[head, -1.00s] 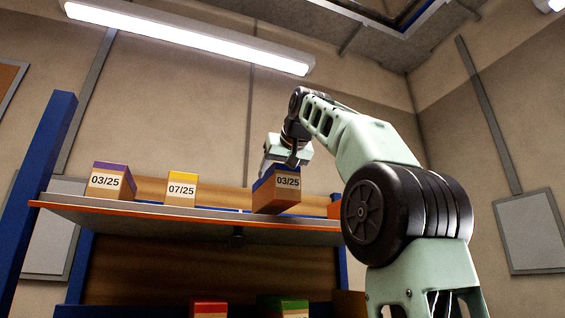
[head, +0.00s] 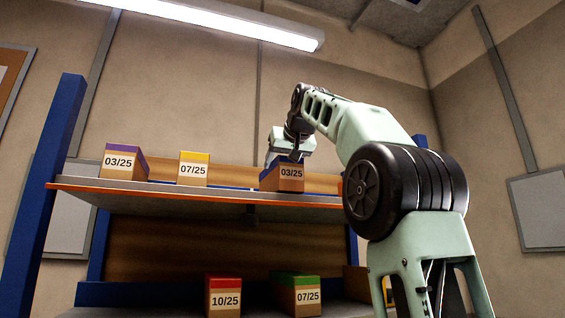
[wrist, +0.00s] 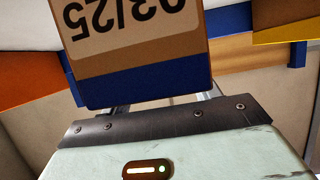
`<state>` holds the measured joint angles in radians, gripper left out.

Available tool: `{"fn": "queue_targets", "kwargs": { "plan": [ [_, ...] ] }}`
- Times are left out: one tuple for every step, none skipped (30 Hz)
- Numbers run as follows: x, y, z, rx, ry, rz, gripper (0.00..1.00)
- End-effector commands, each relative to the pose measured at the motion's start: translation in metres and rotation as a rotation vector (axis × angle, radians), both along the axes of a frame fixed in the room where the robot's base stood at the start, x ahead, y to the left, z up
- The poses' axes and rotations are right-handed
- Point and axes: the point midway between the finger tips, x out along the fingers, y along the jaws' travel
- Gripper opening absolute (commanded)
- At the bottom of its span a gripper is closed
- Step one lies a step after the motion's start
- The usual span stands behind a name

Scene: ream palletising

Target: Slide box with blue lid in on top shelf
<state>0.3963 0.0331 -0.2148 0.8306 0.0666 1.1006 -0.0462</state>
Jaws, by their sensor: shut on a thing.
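The box with the blue lid (head: 290,178), labelled 03/25, is at the right part of the top shelf (head: 120,190). In the head view its front is near the shelf's front edge; I cannot tell whether its base touches the board. My gripper (head: 290,158) is above the box and shut on it. In the wrist view the box (wrist: 140,50) appears upside down, with its blue lid nearest my gripper (wrist: 150,105). The fingertips are mostly hidden by the box.
A purple-lidded box (head: 122,164) and a yellow-lidded box (head: 193,170) stand left on the top shelf. Red-lidded (head: 223,296) and green-lidded (head: 296,294) boxes stand on the lower shelf. A blue post (head: 45,190) bounds the left side. Shelf room shows between the yellow-lidded and blue-lidded boxes.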

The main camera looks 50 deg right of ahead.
Motion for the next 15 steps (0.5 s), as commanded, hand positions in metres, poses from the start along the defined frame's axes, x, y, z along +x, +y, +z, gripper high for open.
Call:
{"fn": "queue_targets", "kwargs": {
  "plan": [
    [-0.0003,0.0002,0.0009,-0.001,-0.002,0.0,0.16],
    [-0.0003,0.0002,0.0009,-0.001,-0.002,0.0,0.67],
    [-0.0003,0.0002,0.0009,-0.001,-0.002,0.0,0.78],
    [-0.0003,0.0002,0.0009,-0.001,-0.002,0.0,0.86],
    [-0.0004,0.0002,0.0008,-0.001,-0.002,0.0,0.87],
    [-0.0003,0.0002,0.0008,-0.001,-0.001,0.0,0.87],
    [-0.0002,0.0001,0.0007,-0.001,-0.001,0.0,0.87],
    [-0.0002,0.0001,0.0007,-0.001,-0.001,0.0,0.87],
    [-0.0003,0.0002,0.0006,-0.001,-0.001,0.0,0.87],
    [-0.0002,0.0001,0.0005,-0.001,-0.001,0.0,0.87],
    [0.0001,0.0001,-0.0002,0.001,0.001,0.0,0.87],
    [-0.0001,0.0002,-0.0002,0.001,0.001,0.0,0.87],
    [-0.0006,0.0005,0.0001,0.001,0.001,0.0,0.87],
    [-0.0015,0.001,0.0005,0.001,0.001,0.0,0.87],
    [-0.0036,0.0023,0.0015,0.0,0.0,0.0,0.87]
  ]
}}
